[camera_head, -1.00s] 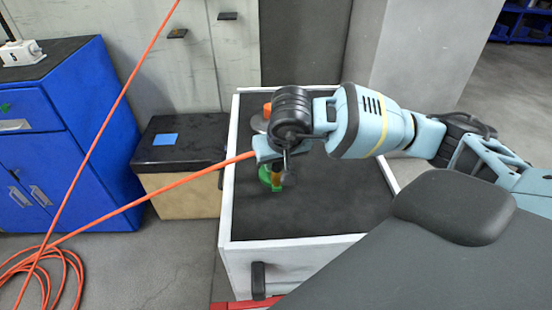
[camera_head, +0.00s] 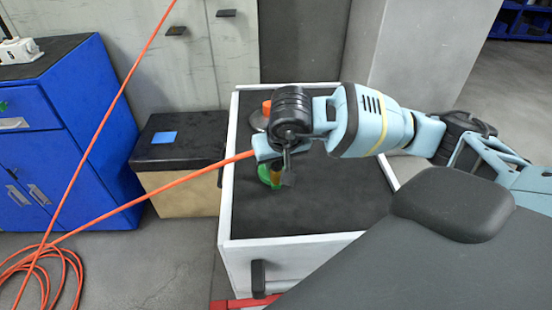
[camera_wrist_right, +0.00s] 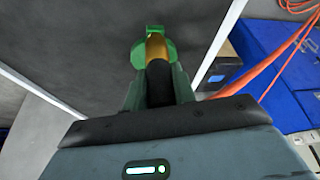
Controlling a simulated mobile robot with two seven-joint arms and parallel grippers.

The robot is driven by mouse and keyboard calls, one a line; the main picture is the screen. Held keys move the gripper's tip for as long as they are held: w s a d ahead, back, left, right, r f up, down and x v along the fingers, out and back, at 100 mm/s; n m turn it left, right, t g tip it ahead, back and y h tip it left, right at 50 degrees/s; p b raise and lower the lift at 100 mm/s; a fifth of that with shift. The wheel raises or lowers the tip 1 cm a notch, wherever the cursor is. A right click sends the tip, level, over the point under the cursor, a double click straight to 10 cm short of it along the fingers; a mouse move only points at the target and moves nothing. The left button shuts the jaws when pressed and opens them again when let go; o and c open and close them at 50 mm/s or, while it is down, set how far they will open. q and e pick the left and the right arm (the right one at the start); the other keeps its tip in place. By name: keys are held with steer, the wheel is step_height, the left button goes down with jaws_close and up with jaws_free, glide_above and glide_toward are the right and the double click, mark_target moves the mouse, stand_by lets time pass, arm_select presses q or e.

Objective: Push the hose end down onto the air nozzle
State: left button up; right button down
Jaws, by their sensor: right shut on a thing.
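My right gripper (camera_head: 285,172) is over the dark-topped stand with white edges (camera_head: 232,190). It is shut on the hose end (camera_wrist_right: 159,82), a black sleeve between the fingers in the wrist view. The orange hose (camera_head: 190,178) runs from the gripper to the lower left. A brass-coloured piece (camera_wrist_right: 155,45) lies in line with the black sleeve, at a green part (camera_wrist_right: 152,31). In the head view the green part (camera_head: 266,176) is partly behind the gripper. I cannot tell whether the brass is the nozzle or how deep it sits. My left gripper is not in view.
Behind my right wrist are an orange knob (camera_head: 267,106) and a grey round piece (camera_head: 258,122). A box with a black lid (camera_head: 178,150) and a blue cabinet (camera_head: 85,150) stand to the left. Hose coils (camera_head: 45,275) lie on the floor. The stand's front top is clear.

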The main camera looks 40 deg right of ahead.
steer(key=shift+f, duration=0.25)
steer(key=c, duration=1.1)
jaws_free()
steer(key=shift+o, duration=0.2)
steer(key=shift+r, duration=0.15)
steer(key=d+v, duration=0.1)
steer(key=v, duration=0.6)
steer(key=shift+a+r, duration=0.25)
steer(key=shift+a, duration=0.3)
steer(key=shift+s+f, duration=0.1)
steer(key=shift+s, duration=0.1)
